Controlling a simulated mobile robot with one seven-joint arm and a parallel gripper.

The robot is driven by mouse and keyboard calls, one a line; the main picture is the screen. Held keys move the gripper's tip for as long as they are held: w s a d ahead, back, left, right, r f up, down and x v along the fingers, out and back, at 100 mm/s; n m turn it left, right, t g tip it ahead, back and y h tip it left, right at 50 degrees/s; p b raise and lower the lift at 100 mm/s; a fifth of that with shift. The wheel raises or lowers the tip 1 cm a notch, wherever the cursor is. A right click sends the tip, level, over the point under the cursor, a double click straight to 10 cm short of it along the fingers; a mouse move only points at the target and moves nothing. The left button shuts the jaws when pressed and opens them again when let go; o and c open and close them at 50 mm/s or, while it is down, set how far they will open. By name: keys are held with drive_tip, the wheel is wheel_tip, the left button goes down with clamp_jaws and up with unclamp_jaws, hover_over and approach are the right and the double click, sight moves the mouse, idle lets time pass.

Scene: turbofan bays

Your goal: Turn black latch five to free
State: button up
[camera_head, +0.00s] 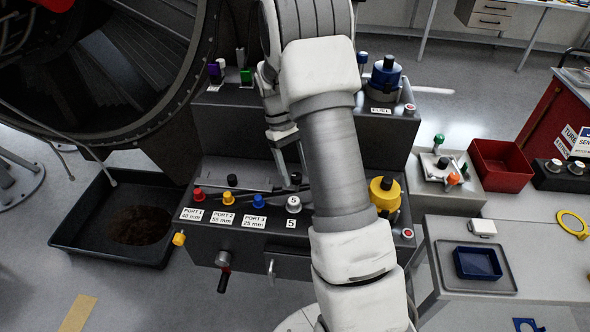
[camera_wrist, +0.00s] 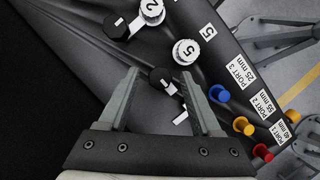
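In the wrist view, a white round knob marked 5 (camera_wrist: 187,52) stands on the dark panel, with a 5 label beside it. A small black latch (camera_wrist: 160,76) with a white pointer stripe lies close to this knob, between the tips of my gripper (camera_wrist: 160,88). The two grey fingers are apart, with the latch in the gap; contact is not visible. In the head view, the white 5 knob (camera_head: 294,204) is on the lower console, and my gripper (camera_head: 288,160) points down behind it, partly hidden by my arm. The black latch is hard to make out there.
Red, yellow and blue plugs (camera_head: 228,198) stand left of the 5 knob by port labels. In the wrist view, a white knob marked 2 (camera_wrist: 152,11) and another black latch (camera_wrist: 116,27) are close by. A yellow cylinder (camera_head: 385,194) stands right of my arm.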

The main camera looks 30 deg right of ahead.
drive_tip(key=v, duration=1.7)
drive_tip(key=shift+r, duration=0.2)
